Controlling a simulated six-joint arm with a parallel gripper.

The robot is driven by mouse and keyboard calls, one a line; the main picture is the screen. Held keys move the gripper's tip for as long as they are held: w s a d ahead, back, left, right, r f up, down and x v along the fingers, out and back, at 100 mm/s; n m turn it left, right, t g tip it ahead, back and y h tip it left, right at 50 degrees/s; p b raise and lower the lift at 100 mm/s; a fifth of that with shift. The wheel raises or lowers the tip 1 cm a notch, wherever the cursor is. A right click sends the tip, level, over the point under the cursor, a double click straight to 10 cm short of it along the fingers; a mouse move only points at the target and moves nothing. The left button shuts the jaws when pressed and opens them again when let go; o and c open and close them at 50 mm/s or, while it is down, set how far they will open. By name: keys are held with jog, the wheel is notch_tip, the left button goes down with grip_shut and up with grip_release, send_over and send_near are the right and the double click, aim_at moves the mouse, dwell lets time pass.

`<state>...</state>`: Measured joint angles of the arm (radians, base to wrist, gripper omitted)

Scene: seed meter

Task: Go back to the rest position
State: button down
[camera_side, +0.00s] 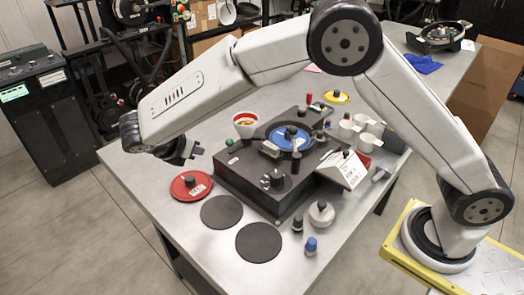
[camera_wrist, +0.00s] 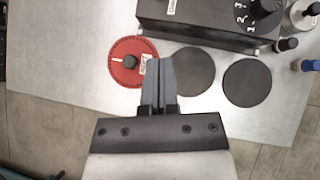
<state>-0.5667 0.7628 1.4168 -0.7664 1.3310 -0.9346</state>
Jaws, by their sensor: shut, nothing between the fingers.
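My gripper (camera_side: 190,152) is shut and empty. In the side view it hangs in the air at the left end of the table, above and behind the red disc. In the wrist view my gripper (camera_wrist: 159,62) shows its two fingers together, overlapping the view of the red disc (camera_wrist: 126,62) and the table. The red disc (camera_side: 182,189) has a black knob and a white label. The dark seed meter box (camera_side: 238,177) stands on the table, with a blue disc (camera_side: 280,140) on top.
Two dark round pads (camera_side: 221,212) lie on the table (camera_side: 165,235). White cups (camera_side: 364,141) stand at the right.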

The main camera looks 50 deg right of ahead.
jog(key=shift+v, duration=0.85)
jog(key=s+d+f+m+y, duration=0.2)
jog(key=s+d+m+y, duration=0.2)
jog(key=s+d+m, duration=0.5)
jog(key=s+d+f+m+y, duration=0.3)
jog(key=s+d+m+y, duration=0.1)
jog(key=s+d+m, duration=0.5)
jog(key=s+m, duration=0.2)
jog(key=m, duration=0.1)
jog(key=shift+y, duration=0.3)
jog(key=c, duration=1.3)
grip_release()
jog(key=shift+s, duration=0.1)
